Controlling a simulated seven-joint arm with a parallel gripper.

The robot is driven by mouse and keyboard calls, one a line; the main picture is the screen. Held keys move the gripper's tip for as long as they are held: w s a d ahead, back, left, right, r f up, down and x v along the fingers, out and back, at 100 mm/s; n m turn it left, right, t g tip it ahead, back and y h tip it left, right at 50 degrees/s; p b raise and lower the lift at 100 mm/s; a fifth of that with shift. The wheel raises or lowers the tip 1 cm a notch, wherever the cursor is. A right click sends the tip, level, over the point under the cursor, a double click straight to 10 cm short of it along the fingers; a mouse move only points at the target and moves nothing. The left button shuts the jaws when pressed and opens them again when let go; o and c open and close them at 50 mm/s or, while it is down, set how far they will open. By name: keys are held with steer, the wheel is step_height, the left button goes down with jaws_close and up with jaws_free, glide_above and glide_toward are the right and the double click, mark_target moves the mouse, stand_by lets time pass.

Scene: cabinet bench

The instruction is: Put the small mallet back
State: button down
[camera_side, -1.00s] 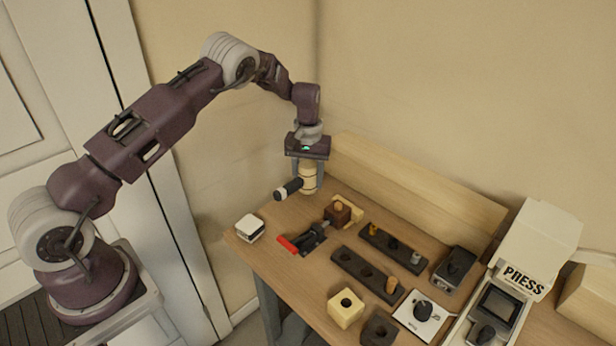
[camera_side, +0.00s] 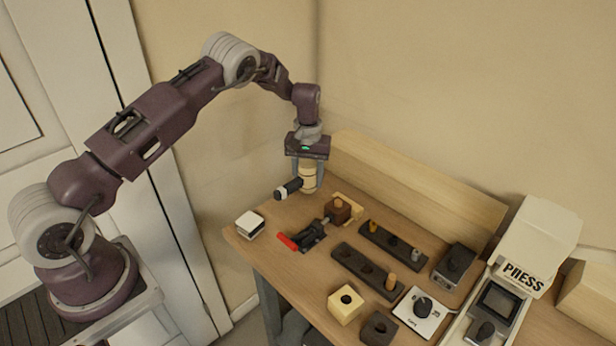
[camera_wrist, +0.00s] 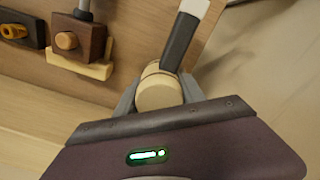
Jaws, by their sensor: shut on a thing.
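My gripper (camera_side: 308,182) is shut on the mallet's head, near the back left corner of the bench. In the side view the handle points left and a little down. In the wrist view the head (camera_wrist: 160,90) sits between the fingers, and the handle (camera_wrist: 181,40) points up in the picture. I cannot tell whether the mallet touches the bench top.
A white block (camera_side: 250,224) lies at the bench's left edge. A red-handled clamp (camera_side: 303,238) and a brown block (camera_side: 338,209) are in front of my gripper. Dark peg racks (camera_side: 366,271), a yellow block (camera_side: 345,305) and a press (camera_side: 500,305) stand further right. A wooden backboard (camera_side: 420,190) runs behind.

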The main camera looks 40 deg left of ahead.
mark_target(308, 164)
steer(key=shift+f, duration=0.7)
stand_by(0.3)
steer(key=shift+c, duration=2.3)
jaws_free()
steer(key=shift+r, duration=3.55)
